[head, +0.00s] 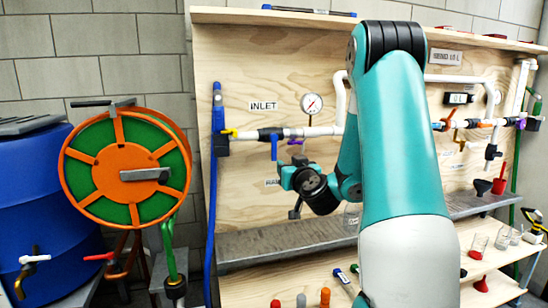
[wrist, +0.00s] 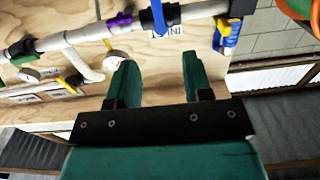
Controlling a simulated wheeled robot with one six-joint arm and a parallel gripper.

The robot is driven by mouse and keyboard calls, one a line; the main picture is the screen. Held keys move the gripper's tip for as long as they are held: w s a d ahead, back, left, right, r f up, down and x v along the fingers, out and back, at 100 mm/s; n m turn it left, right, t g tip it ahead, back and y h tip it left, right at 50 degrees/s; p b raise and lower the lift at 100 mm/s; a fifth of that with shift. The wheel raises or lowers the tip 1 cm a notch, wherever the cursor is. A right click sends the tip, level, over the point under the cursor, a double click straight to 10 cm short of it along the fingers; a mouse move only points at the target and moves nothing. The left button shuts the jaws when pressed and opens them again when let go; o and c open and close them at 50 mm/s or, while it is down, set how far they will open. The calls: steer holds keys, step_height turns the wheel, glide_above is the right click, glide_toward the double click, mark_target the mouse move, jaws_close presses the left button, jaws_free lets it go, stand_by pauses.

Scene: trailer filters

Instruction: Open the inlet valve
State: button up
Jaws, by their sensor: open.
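The inlet valve is on the white pipe under the INLET label (head: 263,106). It has a dark body (head: 268,133) and a blue handle (head: 274,150) that hangs down, across the pipe. In the wrist view the blue handle (wrist: 158,18) shows at the top, cut by the frame edge, crossing the pipe. My gripper (wrist: 158,62) is open and empty, with two teal fingers apart and pointing toward the board and pipe. In the head view my gripper (head: 286,176) is below and slightly right of the handle, apart from it. My arm hides the middle of the board.
A pressure gauge (head: 312,103) stands above the pipe, right of the valve. A purple handle (wrist: 122,19) sits along the pipe. A blue hose with a yellow fitting (head: 229,132) is at the pipe's left end. A metal shelf (head: 285,241) runs below. A hose reel (head: 125,170) stands left.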

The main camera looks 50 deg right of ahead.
mark_target(275, 151)
steer(key=p+x, duration=1.6)
steer(key=shift+d+r, duration=0.2)
steer(key=shift+r, duration=0.05)
steer(key=shift+w+d+f+p, duration=0.2)
steer(key=shift+w+d+p, duration=0.2)
steer(key=shift+w, duration=0.05)
jaws_close()
